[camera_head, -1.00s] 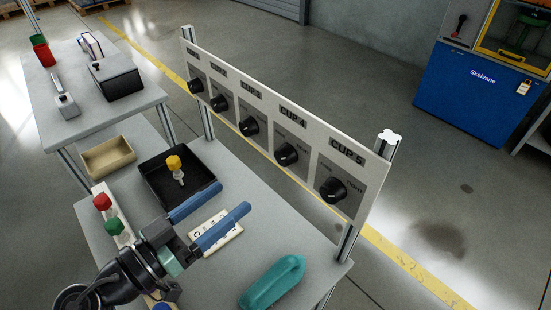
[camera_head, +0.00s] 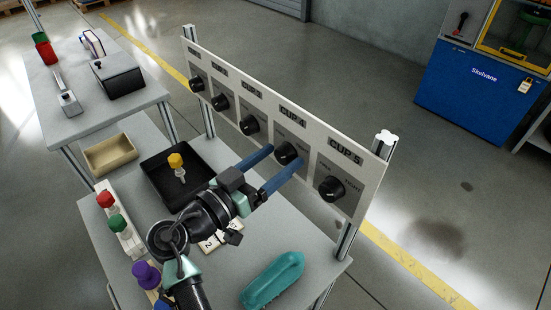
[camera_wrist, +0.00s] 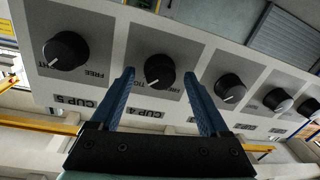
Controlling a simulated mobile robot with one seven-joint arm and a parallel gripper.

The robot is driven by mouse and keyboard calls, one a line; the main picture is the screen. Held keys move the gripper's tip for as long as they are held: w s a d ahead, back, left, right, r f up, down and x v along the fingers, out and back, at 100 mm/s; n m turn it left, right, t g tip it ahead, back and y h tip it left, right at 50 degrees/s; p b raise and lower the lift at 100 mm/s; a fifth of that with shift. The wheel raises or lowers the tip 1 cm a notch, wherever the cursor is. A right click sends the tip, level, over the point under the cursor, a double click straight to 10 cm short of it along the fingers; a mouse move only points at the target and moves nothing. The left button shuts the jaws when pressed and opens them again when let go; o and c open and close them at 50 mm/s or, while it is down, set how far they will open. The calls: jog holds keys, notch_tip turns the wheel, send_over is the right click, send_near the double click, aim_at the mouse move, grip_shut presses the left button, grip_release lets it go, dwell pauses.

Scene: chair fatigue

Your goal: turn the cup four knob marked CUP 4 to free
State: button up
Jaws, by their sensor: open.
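The black CUP 4 knob (camera_head: 286,153) is on the white upright panel, fourth from the left in the head view. In the wrist view, which shows the labels upside down, the knob (camera_wrist: 159,70) has a white pointer mark toward the lower left, on the TIGHT side. My gripper (camera_head: 285,156) is open, its two blue fingers reaching the panel on either side of this knob. In the wrist view a gap shows between the knob and each finger of my gripper (camera_wrist: 160,73). Contact with the panel cannot be told.
The CUP 5 knob (camera_head: 331,188) and CUP 3 knob (camera_head: 249,125) flank the CUP 4 knob closely. Below on the table are a black tray (camera_head: 158,194), a teal object (camera_head: 272,280) and several coloured-top pegs. The floor behind the panel is clear.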

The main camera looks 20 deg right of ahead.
grip_shut()
dwell(0.3)
jog(key=shift+n, duration=0.3)
jog(key=n+p, duration=0.1)
jog(key=n, duration=0.2)
jog(key=shift+r+n+p, duration=0.15)
jog(key=shift+n+p, duration=0.15)
jog(key=shift+p, duration=0.1)
jog(key=n+p, duration=0.1)
jog(key=n, duration=0.1)
jog(key=n+p, duration=0.2)
jog(key=n, duration=0.1)
jog(key=shift+g+y, duration=0.3)
jog(key=shift+g, duration=0.1)
jog(key=n+p, duration=0.3)
jog(key=n, duration=0.1)
jog(key=shift+w+a, duration=0.1)
jog(key=shift+w, duration=0.05)
jog(key=shift+n+g+p, duration=0.5)
jog(key=shift+n+p, duration=0.4)
jog(key=shift+n, duration=1)
jog(key=shift+f, duration=0.2)
